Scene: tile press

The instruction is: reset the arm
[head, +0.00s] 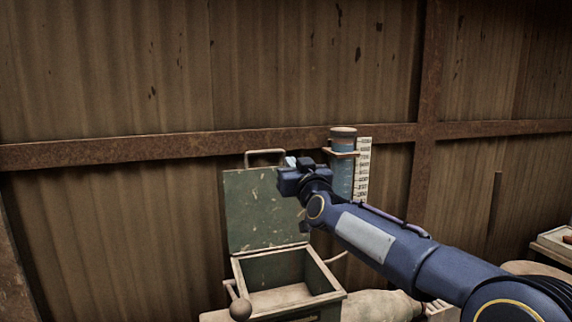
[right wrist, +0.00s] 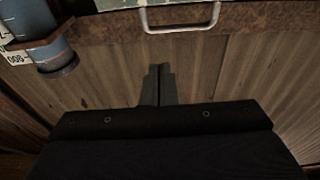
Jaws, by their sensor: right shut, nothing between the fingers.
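My right arm (head: 400,245), dark blue, reaches in from the lower right in the head view. Its gripper (head: 291,163) is raised near the upper right corner of the open green lid, and the wrist hides part of the lid's edge. In the right wrist view the two fingers of the gripper (right wrist: 159,72) are together with nothing between them. The lid's metal handle (right wrist: 180,22) is near the top of that view, apart from the fingertips. My left gripper is not in view.
An open box (head: 285,295) with a raised green lid (head: 250,205) and a ball-ended lever (head: 240,309) stands below the gripper. A blue cylinder (head: 343,170) with a white scale (head: 363,170) is close behind the arm. A corrugated wall (head: 200,75) with rusty beams closes the back.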

